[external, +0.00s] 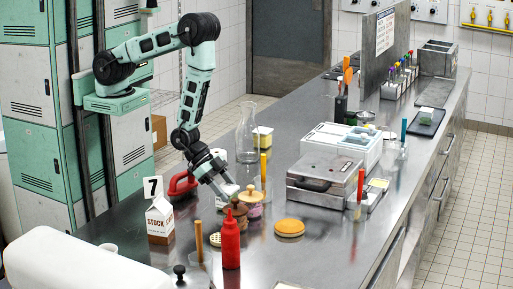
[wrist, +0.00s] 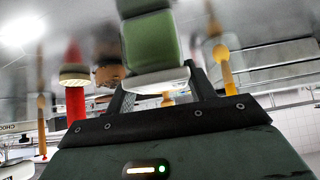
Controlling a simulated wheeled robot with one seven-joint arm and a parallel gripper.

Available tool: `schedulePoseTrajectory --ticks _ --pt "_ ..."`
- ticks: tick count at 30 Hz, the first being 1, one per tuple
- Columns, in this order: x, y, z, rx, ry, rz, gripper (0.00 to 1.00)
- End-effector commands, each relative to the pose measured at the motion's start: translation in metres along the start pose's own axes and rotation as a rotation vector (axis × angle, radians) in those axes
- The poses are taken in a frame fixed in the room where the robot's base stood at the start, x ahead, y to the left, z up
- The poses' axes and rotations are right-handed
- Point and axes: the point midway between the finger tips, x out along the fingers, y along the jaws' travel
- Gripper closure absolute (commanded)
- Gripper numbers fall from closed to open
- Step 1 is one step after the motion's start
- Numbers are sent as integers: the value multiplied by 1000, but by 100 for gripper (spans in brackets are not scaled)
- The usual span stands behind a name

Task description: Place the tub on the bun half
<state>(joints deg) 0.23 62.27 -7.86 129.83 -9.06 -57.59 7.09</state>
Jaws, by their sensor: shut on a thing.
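My gripper (external: 226,188) is low over the middle of the steel table, its jaws on a small white-and-green tub. In the wrist view the tub's green face (wrist: 152,42) and white edge show between the fingers (wrist: 158,95); in the external view only a pale part (external: 230,188) shows. A round orange-tan disc (external: 289,228), which looks like the bun half, lies flat on the table to the right and nearer the camera, apart from the gripper. Nothing rests on it. A paler dotted disc (external: 217,239) lies left of the red bottle.
A red bottle (external: 231,241) and small lidded pots (external: 252,205) stand beneath and beside my gripper. A stock carton (external: 160,219) is at left, a glass flask (external: 246,134) behind, and a grey press (external: 325,178) at right. Bare steel lies right of the orange disc.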

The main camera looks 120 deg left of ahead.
Motion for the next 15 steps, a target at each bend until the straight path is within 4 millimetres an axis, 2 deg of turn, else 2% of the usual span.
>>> schedulePoseTrajectory --ticks 8,15 --pt "-10 0 -12 0 4 1 78" --pt "-35 0 -37 0 7 0 78"
